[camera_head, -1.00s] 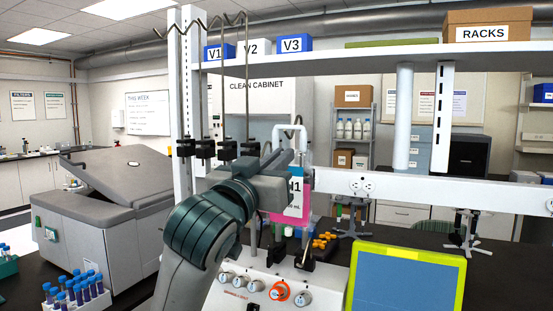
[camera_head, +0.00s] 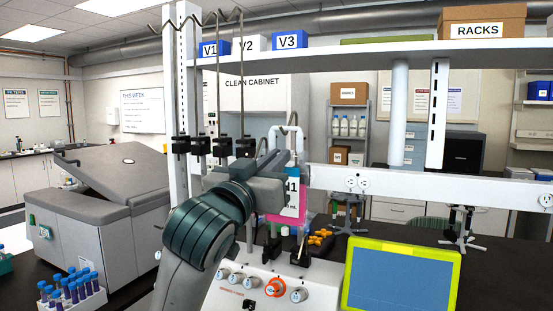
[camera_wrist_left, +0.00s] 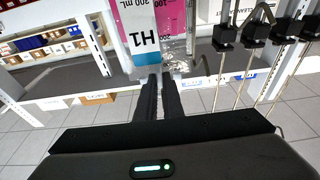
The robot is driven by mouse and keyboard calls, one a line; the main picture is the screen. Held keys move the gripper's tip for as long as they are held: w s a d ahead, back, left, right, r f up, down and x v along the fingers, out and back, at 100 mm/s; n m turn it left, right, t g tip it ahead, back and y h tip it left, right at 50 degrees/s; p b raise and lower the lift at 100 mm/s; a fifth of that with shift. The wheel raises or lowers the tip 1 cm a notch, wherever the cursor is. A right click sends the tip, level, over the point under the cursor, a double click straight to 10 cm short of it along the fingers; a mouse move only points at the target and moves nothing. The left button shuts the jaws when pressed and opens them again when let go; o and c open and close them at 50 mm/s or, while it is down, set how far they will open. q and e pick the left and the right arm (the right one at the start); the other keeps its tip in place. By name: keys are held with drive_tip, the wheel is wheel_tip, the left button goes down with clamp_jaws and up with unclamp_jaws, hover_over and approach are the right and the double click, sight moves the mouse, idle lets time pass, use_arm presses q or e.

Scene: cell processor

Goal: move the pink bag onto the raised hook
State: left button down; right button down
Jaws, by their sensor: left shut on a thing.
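The pink bag (camera_head: 290,207), with a white and blue H1 label, hangs upright in the head view at the centre, above the white control box. It also shows in the left wrist view (camera_wrist_left: 175,18), with its label upside down. My left gripper (camera_head: 287,166) is shut on the top of the bag; its dark fingers meet at the bag's edge in the left wrist view (camera_wrist_left: 160,78). Several metal pole hooks (camera_head: 240,14) rise to the left of the bag, with black clamps below. My right gripper is not in view.
A white shelf (camera_head: 350,60) with V1, V2 and V3 bins crosses above. A white rail (camera_head: 430,182) runs behind the bag. The control box (camera_head: 250,290) and a yellow-framed screen (camera_head: 402,278) stand below. A grey centrifuge (camera_head: 100,215) and a tube rack (camera_head: 75,303) are at left.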

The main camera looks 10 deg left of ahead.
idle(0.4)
use_arm(q)
drive_tip(key=c, duration=1.3)
unclamp_jaws()
drive_tip(key=shift+f, duration=0.1)
drive_tip(key=shift+c, duration=0.2)
drive_tip(key=shift+s, duration=0.1)
drive_tip(key=v, duration=0.7)
drive_tip(key=shift+p, duration=0.4)
